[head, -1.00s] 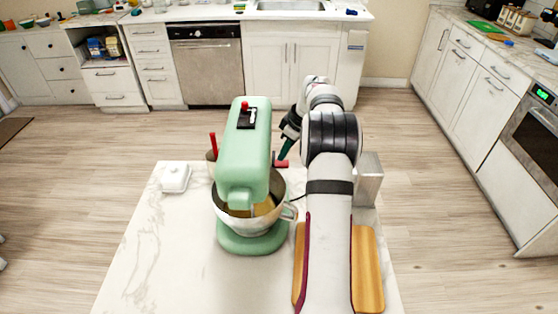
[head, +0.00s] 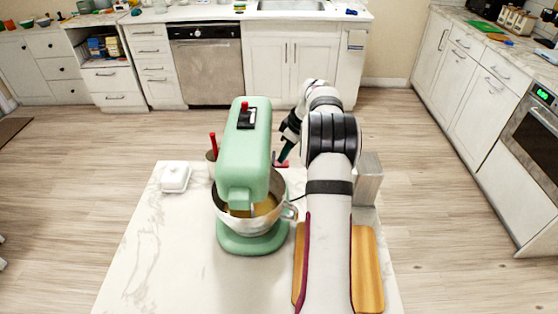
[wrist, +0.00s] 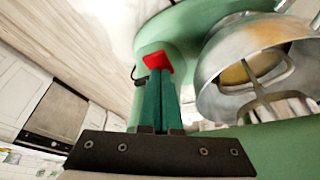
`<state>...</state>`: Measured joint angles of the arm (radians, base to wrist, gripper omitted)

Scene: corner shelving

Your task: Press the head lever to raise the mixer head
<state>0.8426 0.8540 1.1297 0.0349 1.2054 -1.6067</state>
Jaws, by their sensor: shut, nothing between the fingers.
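The green stand mixer (head: 240,150) stands on the marble-topped counter, its head level over the metal bowl (head: 270,221). A red lever (head: 281,164) sticks out from the mixer's right side. It also shows in the wrist view as a red knob (wrist: 156,61). My gripper (head: 284,158) is on the mixer's right, with its dark teal fingers pointing down at the red lever. In the wrist view, my fingertips (wrist: 160,75) are together, right at the red knob, and appear to touch it. Contact is hard to confirm in the head view.
A white lidded dish (head: 175,178) sits left of the mixer. A red-handled utensil (head: 213,142) stands behind it on the left. A wooden board (head: 368,270) lies under my arm, and a metal block (head: 369,180) stands to the right. The counter's front left is clear.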

